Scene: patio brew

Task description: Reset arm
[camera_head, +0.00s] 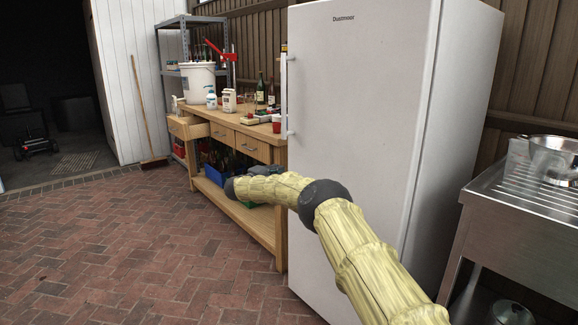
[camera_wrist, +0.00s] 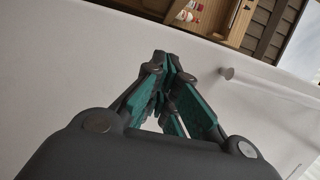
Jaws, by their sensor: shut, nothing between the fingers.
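My arm (camera_head: 365,255) reaches forward from the lower right in the head view, bent to the left at a dark joint. Its far end is in front of the wooden workbench, and the gripper itself is mostly hidden there. In the wrist view my gripper (camera_wrist: 165,62) has dark links and green finger pads. The fingertips meet and hold nothing.
A tall white fridge (camera_head: 355,100) stands close to my arm. The wooden workbench (camera_head: 265,135) has a drawer (camera_head: 189,128) pulled out. A steel sink unit (camera_head: 525,195) with a metal pot (camera_head: 553,155) stands at the right. The brick floor (camera_head: 120,240) at left is clear.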

